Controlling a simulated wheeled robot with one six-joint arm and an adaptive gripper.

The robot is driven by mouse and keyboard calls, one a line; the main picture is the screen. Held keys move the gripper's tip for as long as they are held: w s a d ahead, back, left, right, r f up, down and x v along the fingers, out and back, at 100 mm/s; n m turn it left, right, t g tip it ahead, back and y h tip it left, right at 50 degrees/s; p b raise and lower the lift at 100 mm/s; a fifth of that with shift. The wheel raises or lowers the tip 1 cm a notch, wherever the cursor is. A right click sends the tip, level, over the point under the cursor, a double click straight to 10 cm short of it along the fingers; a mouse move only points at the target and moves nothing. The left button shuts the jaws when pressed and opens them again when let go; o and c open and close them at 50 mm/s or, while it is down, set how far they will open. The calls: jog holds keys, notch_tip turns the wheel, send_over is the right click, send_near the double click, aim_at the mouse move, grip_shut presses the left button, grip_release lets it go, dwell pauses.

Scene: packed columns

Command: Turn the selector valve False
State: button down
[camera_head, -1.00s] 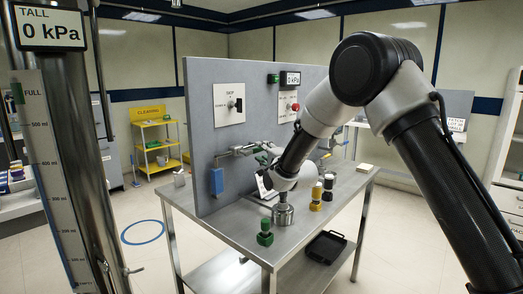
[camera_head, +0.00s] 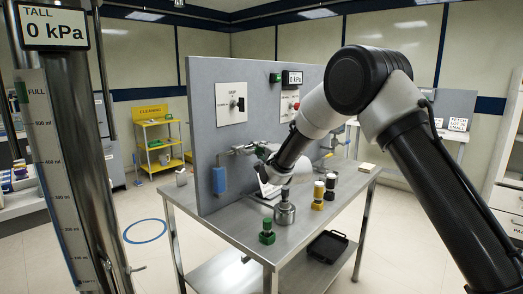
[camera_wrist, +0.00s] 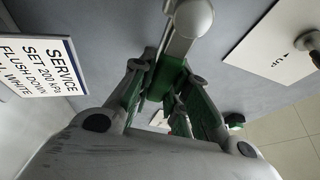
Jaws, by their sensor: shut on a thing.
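The selector valve sits on a pale pipe run on the front of the grey panel (camera_head: 205,135). Its green handle (camera_wrist: 164,76) shows between my fingertips in the wrist view, below a pale rounded pipe end (camera_wrist: 190,18). My gripper (camera_wrist: 172,84) is shut on this green handle. In the head view my gripper (camera_head: 263,158) is at the panel beside the pipes, and my wrist hides most of the valve. I cannot tell the handle's exact angle.
A blue block (camera_head: 219,180) hangs left of the gripper. A service sign (camera_wrist: 45,65) is close by in the wrist view. A black tray (camera_head: 327,246) lies lower down.

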jog(key=r+n, duration=0.1)
jog(key=r+n+t+y, duration=0.1)
jog(key=n, duration=0.3)
jog(key=shift+s+a+r+y, duration=0.2)
jog(key=shift+s+r+y, duration=0.1)
jog(key=shift+r, duration=0.1)
jog(key=n, duration=0.2)
jog(key=r+n+y, duration=0.1)
jog(key=s+a+r+n+y, duration=0.1)
jog(key=n, duration=0.1)
jog(key=shift+s+n, duration=0.1)
jog(key=shift+n, duration=0.2)
jog(key=shift+s+a+r+n+g+y, duration=0.25)
jog(key=shift+s+a+n+g+y, duration=0.45)
jog(key=shift+n, duration=1.25)
jog(key=shift+s+a+r+n+g+y, duration=0.4)
jog(key=shift+n+y, duration=0.55)
jog(key=shift+n, duration=1.05)
jog(key=shift+s+a+r+n+g+y, duration=0.25)
jog(key=shift+s+n+y, duration=0.55)
jog(key=shift+n, duration=1.15)
jog(key=shift+w+f, duration=0.1)
jog(key=shift+f, duration=0.05)
jog(key=c, duration=1.4)
grip_release()
jog(key=shift+o, duration=0.2)
